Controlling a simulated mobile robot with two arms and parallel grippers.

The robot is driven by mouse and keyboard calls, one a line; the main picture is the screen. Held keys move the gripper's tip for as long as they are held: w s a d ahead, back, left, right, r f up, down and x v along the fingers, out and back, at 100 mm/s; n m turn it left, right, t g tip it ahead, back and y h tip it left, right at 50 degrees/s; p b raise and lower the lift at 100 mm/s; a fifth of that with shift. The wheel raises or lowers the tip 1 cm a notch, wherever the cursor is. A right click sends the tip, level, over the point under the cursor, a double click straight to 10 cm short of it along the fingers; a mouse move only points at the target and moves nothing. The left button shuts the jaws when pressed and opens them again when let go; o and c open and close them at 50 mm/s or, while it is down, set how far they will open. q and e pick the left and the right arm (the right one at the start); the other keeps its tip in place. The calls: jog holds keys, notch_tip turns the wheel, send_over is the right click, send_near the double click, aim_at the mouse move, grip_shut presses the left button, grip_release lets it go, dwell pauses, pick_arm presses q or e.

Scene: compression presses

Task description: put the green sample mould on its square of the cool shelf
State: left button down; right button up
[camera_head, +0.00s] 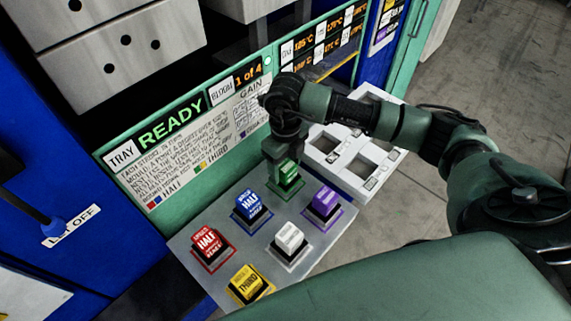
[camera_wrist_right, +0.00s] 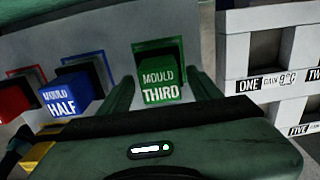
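The green sample mould (camera_head: 286,174), marked "MOULD THIRD", sits on the green-outlined square (camera_head: 298,186) of the grey shelf (camera_head: 262,222). It also shows in the right wrist view (camera_wrist_right: 160,85), between my fingers. My right gripper (camera_head: 277,150) reaches down from above at this mould and hides part of it in the head view. In the right wrist view my fingers (camera_wrist_right: 162,92) stand on either side of the mould, with a gap showing at each side, so the gripper looks open. My left gripper is not in view.
Red (camera_head: 208,245), blue (camera_head: 249,206), purple (camera_head: 325,201), white (camera_head: 289,238) and yellow (camera_head: 246,284) moulds stand close by on the shelf. A white numbered tray (camera_head: 345,180) with square openings lies to the right. The green panel reading "READY" (camera_head: 172,134) rises behind.

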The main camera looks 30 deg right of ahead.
jog(key=shift+r, duration=0.2)
jog(key=shift+w+r, duration=0.1)
jog(key=shift+r, duration=0.25)
notch_tip(320, 180, up, 11)
jog(key=b, duration=0.3)
jog(key=shift+s, duration=0.2)
